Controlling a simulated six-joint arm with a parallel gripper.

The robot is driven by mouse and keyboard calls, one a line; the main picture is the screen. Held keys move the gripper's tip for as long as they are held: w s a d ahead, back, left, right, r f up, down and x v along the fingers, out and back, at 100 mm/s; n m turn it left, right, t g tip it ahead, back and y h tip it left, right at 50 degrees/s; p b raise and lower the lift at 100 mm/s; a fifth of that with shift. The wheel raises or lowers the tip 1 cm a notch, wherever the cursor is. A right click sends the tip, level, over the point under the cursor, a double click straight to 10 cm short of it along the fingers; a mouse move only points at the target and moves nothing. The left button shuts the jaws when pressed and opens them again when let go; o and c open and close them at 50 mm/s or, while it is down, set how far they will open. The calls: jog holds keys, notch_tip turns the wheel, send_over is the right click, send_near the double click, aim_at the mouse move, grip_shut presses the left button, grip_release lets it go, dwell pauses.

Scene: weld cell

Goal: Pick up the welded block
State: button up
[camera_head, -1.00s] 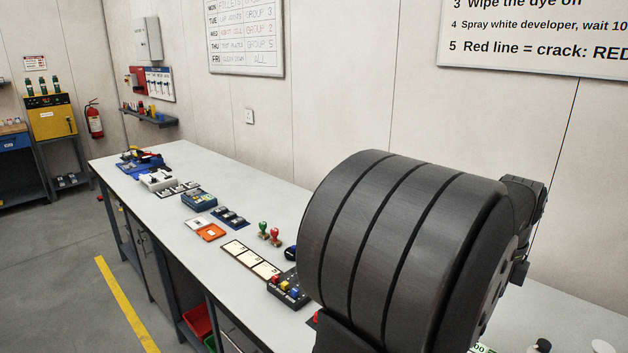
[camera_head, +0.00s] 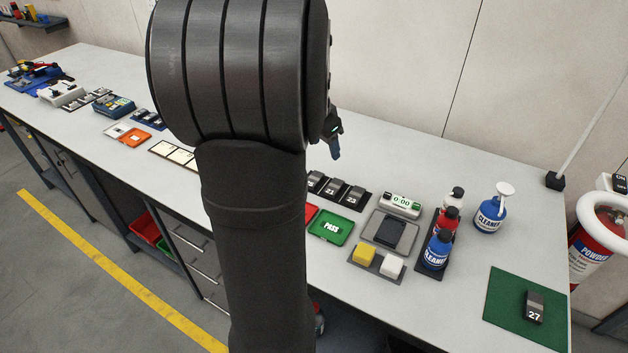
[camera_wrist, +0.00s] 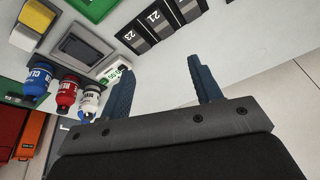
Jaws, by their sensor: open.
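A dark block numbered 27 (camera_head: 534,305) lies on a green mat (camera_head: 500,300) at the right end of the bench in the head view. Several dark numbered blocks stand in a black rack near the middle; one reads 21 (camera_head: 332,188) and one reads 23 (camera_head: 354,195). Blocks 21 (camera_wrist: 157,20) and 23 (camera_wrist: 130,37) also show in the wrist view. I cannot tell which block is the welded one. My gripper (camera_wrist: 160,78) is open and empty, its blue fingers apart above the bench. In the head view my arm hides most of it.
Bottles (camera_head: 438,250) and a blue cleaner bottle (camera_head: 489,215) stand near the mat. Bare bench surrounds the mat.

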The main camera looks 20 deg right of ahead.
jog(key=w+a+f+n+t, duration=0.1)
jog(key=w+a+f+n, duration=0.1)
jog(key=w+a+n, duration=0.3)
jog(key=shift+m, duration=0.4)
jog(key=x, duration=0.7)
jog(key=s+x, duration=0.1)
jog(key=x, duration=0.2)
jog(key=shift+f, duration=0.55)
jog(key=shift+x, duration=2.65)
jog(key=shift+s+d+r, duration=0.1)
jog(key=shift+d, duration=0.05)
jog(key=shift+c, duration=0.5)
grip_shut()
jog(key=shift+r, duration=0.15)
